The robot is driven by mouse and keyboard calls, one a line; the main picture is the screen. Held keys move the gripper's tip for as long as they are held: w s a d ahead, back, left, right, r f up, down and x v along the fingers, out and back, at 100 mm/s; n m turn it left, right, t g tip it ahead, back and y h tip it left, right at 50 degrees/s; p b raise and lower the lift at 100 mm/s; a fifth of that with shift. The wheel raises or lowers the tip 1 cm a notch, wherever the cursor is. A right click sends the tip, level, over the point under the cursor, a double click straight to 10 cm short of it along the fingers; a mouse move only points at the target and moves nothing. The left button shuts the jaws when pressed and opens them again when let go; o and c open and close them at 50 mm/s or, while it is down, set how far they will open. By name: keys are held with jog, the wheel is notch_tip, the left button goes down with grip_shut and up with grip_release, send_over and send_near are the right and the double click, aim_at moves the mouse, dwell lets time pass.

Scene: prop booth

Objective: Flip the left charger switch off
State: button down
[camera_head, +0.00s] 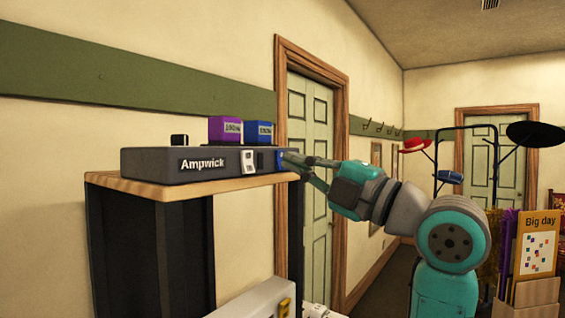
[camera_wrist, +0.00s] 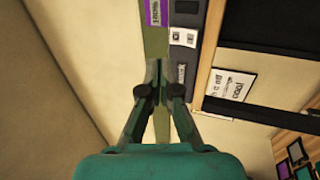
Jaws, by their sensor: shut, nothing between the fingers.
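The charger is a long dark grey box (camera_head: 205,164) marked "Ampwick", lying on a wooden-topped stand. A small pale switch panel (camera_head: 248,161) is on its front, right of the name.
A purple block (camera_head: 225,129) and a blue block (camera_head: 259,131) stand on the charger, with a small black piece (camera_head: 180,140) to their left. The wooden stand top (camera_head: 150,188) ends close to the charger. A hat stand (camera_head: 465,160) and a card rack are at right.

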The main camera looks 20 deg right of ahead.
jog(key=s+d, duration=0.1)
jog(key=s, duration=0.1)
jog(key=s+d, duration=0.2)
jog(key=shift+s+d+f, duration=0.15)
jog(key=shift+s+d, duration=0.05)
jog(key=shift+s, duration=0.1)
jog(key=w+d+f+m+t+h, duration=0.1)
jog(key=w+f+m+h, duration=0.2)
jog(key=f+m, duration=0.55)
jog(key=w+d+f+m+t+h, duration=0.2)
jog(key=w+f+m+h, duration=0.15)
jog(key=f, duration=0.95)
jog(key=s+a+f+m+g+h, duration=0.1)
jog(key=s+f+m+h, duration=0.35)
jog(key=f, duration=1.05)
jog(key=s+a+f+m+g+h, duration=0.15)
jog(key=s+f+m, duration=0.6)
jog(key=f, duration=0.85)
jog(key=s+f+g, duration=0.1)
jog(key=s+f, duration=0.2)
jog(key=s, duration=0.8)
jog(key=s+a+f+m+g, duration=0.1)
jog(key=s+f, duration=0.2)
jog(key=s, duration=0.8)
jog(key=s+a+f+g, duration=0.1)
jog(key=s+f, duration=0.2)
jog(key=s, duration=0.7)
jog(key=shift+s+a+f+h, duration=0.25)
jog(key=shift+s+h, duration=0.1)
jog(key=shift+s, duration=0.05)
